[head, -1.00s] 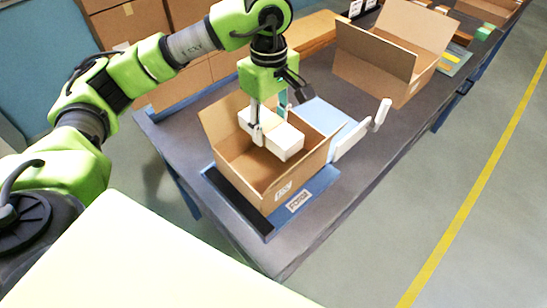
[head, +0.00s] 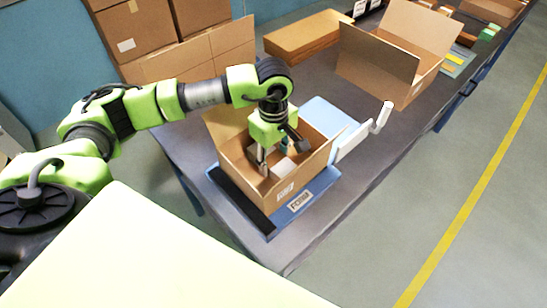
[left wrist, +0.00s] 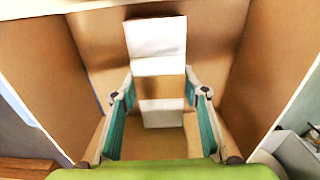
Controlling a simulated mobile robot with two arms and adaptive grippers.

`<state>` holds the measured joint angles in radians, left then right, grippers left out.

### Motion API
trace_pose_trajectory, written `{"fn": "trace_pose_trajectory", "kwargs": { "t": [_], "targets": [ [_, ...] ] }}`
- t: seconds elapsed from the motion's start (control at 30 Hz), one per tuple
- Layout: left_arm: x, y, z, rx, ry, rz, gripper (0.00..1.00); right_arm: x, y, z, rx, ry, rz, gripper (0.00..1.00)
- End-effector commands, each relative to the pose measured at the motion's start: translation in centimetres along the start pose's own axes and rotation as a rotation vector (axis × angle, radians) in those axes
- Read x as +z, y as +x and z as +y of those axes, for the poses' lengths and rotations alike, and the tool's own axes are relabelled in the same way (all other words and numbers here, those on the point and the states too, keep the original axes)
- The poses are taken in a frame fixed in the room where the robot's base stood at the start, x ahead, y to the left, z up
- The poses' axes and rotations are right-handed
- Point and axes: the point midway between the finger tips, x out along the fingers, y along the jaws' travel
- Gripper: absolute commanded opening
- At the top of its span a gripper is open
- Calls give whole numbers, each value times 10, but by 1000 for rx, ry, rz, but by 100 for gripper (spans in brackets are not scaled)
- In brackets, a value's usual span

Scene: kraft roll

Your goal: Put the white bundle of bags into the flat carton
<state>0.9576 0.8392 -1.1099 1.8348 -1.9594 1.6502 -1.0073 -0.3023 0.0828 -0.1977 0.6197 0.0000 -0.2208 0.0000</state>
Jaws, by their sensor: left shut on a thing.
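My left gripper (head: 273,163) reaches down into an open carton (head: 288,193) on the bench, its fingers below the rim. It is shut on the white bundle of bags (head: 282,167), now mostly hidden by the carton walls and the gripper. In the left wrist view the bundle (left wrist: 157,40) shows as two white parts with a brown band between them, lying between the teal fingers (left wrist: 160,92). The carton's brown walls surround it. I cannot tell whether the bundle touches the carton floor. My right gripper is not in view.
The carton stands on a blue mat marked FORM (head: 300,201). A light-blue panel and white pieces (head: 352,140) are close at its right. Another open carton (head: 400,55) stands farther back, and a low flat brown box (head: 305,35) lies at the back.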

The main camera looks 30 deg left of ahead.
Motion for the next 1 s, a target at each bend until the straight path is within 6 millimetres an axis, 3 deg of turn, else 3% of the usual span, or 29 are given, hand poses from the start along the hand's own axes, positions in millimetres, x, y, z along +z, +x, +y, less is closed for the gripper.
{"fn": "trace_pose_trajectory", "kwargs": {
  "t": [0.13,0.17,0.2,0.23,0.7,1.0],
  "targets": [
    [0,3,0,1,0,0,16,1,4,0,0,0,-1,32],
    [0,3,0,0,0,0,44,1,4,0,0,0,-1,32],
    [0,2,0,0,0,0,54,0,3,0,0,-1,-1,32],
    [0,2,0,0,0,0,58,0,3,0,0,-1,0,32],
    [0,-6,1,4,-1,0,58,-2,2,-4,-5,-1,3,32],
    [0,-68,2,6,-1,1,58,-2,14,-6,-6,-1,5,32]
  ]
}}
